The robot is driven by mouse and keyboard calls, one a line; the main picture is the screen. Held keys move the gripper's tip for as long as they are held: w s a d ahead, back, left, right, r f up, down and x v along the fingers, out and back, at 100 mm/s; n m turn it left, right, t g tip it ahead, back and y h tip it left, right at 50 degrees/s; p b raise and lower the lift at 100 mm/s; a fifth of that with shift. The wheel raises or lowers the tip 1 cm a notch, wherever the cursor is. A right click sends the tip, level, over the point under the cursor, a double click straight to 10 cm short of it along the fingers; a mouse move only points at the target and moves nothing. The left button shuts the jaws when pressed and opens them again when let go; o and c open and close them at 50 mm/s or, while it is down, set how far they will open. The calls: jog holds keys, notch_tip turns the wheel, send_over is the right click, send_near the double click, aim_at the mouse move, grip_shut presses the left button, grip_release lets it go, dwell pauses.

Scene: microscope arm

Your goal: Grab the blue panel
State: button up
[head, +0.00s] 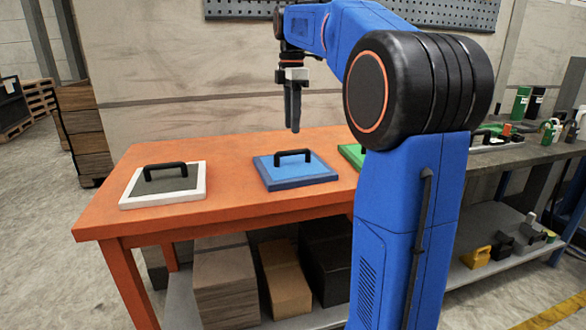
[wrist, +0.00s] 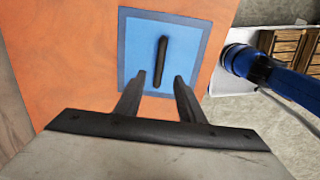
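The blue panel (head: 294,173) lies flat on the orange table (head: 228,199), with a black bar handle (head: 293,156) on top. In the wrist view the blue panel (wrist: 134,50) lies beyond the fingers, and its handle (wrist: 161,62) points away from me between the two fingertips. My gripper (head: 293,128) hangs pointing down above the panel, apart from the handle. In the wrist view my gripper (wrist: 160,78) has its two fingers spread with a gap between them and nothing held.
A white-framed panel with a dark centre (head: 185,181) and black handle lies to the left on the table. A green panel (head: 352,153) is partly hidden behind my arm at right. A grey workbench (head: 520,152) with bottles stands farther right. Boxes (head: 226,285) sit under the table.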

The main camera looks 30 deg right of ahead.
aim_at(293, 152)
notch_tip(293, 152, down, 10)
jog(key=shift+f, duration=0.15)
dwell(0.5)
jog(key=shift+d, duration=0.1)
grip_shut()
